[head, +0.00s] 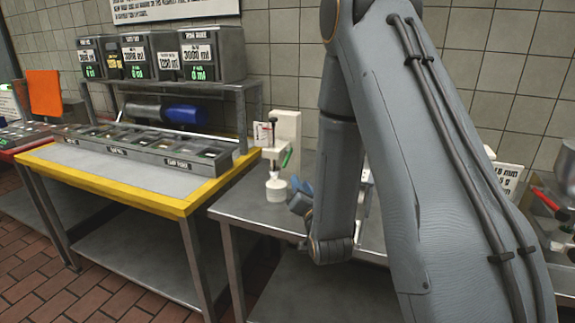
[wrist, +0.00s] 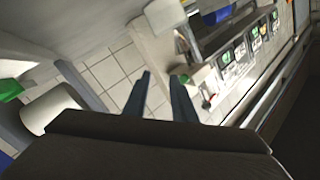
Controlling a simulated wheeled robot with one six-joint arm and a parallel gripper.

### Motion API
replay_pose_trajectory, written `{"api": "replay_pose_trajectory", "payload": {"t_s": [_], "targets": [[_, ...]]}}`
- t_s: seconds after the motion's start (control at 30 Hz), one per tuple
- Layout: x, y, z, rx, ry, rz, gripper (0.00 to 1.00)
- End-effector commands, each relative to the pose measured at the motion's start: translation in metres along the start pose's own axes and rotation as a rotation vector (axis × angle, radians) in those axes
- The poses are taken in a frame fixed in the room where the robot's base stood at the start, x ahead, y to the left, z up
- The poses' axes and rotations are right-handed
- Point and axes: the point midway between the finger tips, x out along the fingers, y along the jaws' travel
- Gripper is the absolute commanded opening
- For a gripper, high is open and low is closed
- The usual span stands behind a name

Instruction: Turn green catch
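The green catch (head: 286,158) is a small green piece on the front of a white upright dispenser (head: 286,130) on the steel table. A green part that looks like the catch (wrist: 10,88) shows at the left edge of the wrist view, beside a white cylinder (wrist: 52,108). My gripper (head: 302,196) has blue fingers and is beside the dispenser, just right of and lower than the catch. In the wrist view its two fingers (wrist: 160,90) are apart with nothing between them. The catch lies off to the left of the fingers, with no contact visible there.
A white cup-like piece (head: 275,190) is under the dispenser. The yellow-edged table (head: 150,200) at left holds a row of food bins (head: 150,145), with dark display boxes (head: 210,55) on a shelf above. My arm hides much of the steel table (head: 255,213) at right.

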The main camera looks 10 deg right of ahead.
Motion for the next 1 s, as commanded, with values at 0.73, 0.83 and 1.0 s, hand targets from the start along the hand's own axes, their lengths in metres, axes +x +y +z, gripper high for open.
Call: {"api": "replay_pose_trajectory", "payload": {"t_s": [0.73, 0.83, 1.0], "targets": [[0.007, -0.081, 0.023, -0.595, 0.176, 0.536, 0.24], [0.009, -0.080, 0.021, -0.603, 0.185, 0.549, 0.24], [0.026, -0.070, 0.013, -0.603, 0.187, 0.552, 0.24]]}}
